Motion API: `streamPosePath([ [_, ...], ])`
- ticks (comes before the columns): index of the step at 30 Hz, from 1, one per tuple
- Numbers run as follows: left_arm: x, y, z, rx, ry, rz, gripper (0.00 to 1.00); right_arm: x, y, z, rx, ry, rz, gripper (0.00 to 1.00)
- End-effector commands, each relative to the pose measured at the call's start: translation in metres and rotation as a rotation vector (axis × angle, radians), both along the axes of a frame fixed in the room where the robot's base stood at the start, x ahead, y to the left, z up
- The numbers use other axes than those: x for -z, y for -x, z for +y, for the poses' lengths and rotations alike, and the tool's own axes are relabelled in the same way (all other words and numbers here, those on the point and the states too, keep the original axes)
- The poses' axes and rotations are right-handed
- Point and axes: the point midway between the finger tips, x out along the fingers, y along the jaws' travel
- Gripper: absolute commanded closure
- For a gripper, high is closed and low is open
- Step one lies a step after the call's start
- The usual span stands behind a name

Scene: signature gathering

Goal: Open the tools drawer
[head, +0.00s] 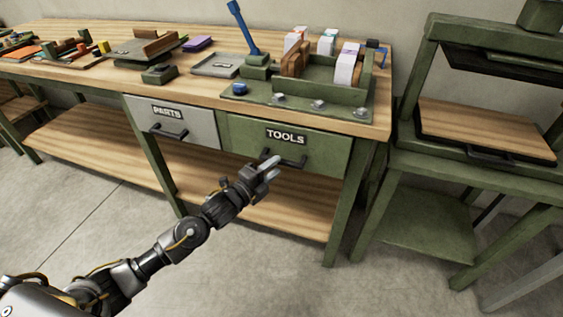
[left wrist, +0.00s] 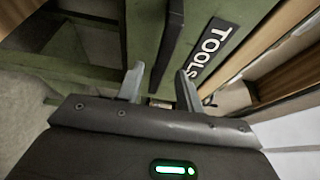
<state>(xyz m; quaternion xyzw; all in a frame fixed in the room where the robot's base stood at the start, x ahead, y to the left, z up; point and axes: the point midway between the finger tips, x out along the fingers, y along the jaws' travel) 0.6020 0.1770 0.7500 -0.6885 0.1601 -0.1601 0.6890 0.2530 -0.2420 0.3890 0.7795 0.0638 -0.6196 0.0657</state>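The green tools drawer (head: 237,135) is under the right part of the workbench top and looks shut. Its front has a black "TOOLS" label (head: 286,137), which also shows in the left wrist view (left wrist: 214,49). A dark bar handle (head: 293,161) is below the label. My left gripper (head: 270,168) is at the handle's left part, in front of the drawer. In the left wrist view, its two fingers (left wrist: 160,82) are apart, and the dark handle (left wrist: 178,40) runs down toward the gap between them. I cannot tell whether they touch it. My right gripper is not in view.
A grey parts drawer (head: 190,126) with its own handle is to the left. The workbench top (head: 215,88) holds several tools and trays. A green stand (head: 425,205) is close on the right. The concrete floor (head: 270,285) in front is clear.

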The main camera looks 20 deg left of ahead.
Motion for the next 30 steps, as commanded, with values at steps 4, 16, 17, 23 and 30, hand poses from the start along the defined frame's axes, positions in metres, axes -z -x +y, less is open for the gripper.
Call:
streamPosePath([
  [4, 0.0, -0.021, -0.01, -0.001, 0.0, -0.001, 0.64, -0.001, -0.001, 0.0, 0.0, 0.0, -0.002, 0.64],
  [16, 0.0, -0.035, -0.018, 0.001, 0.0, 0.0, 0.64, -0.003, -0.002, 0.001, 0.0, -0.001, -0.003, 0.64],
  [17, 0.0, -0.035, -0.018, 0.001, 0.0, 0.0, 0.64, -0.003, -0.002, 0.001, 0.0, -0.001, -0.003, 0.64],
  [23, 0.0, -0.035, -0.017, 0.0, 0.0, 0.0, 0.81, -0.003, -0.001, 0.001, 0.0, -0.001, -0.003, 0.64],
  [30, 0.0, -0.035, -0.017, 0.0, 0.001, 0.0, 1.0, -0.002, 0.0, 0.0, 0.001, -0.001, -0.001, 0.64],
])
